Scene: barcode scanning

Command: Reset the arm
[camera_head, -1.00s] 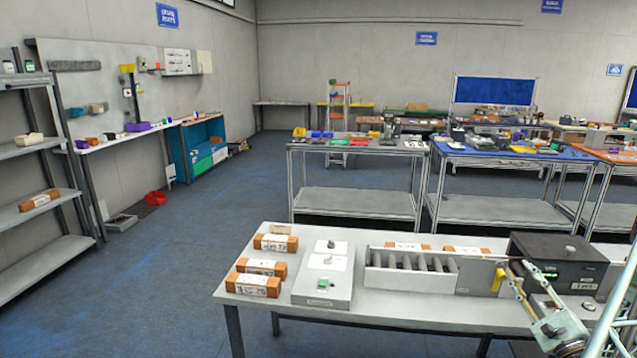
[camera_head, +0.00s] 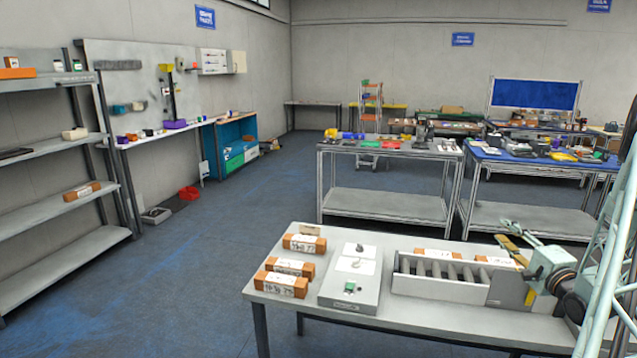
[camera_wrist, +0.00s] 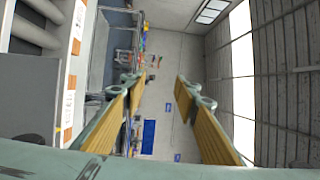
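My gripper (camera_head: 503,232) is at the right of the head view, above the right end of the near table (camera_head: 375,332). It points left and away, roughly level. In the wrist view my gripper (camera_wrist: 158,80) shows two fingers with yellow-brown pads spread well apart. Nothing is between them, only the far room and wall. My arm hides the table's right end in the head view.
The near table holds a grey roller unit (camera_head: 440,283), a flat grey box (camera_head: 348,292) and several orange-brown boxes with white labels, such as one at the front left (camera_head: 280,285). Shelves (camera_head: 60,195) stand left. Open floor (camera_head: 200,270) lies between.

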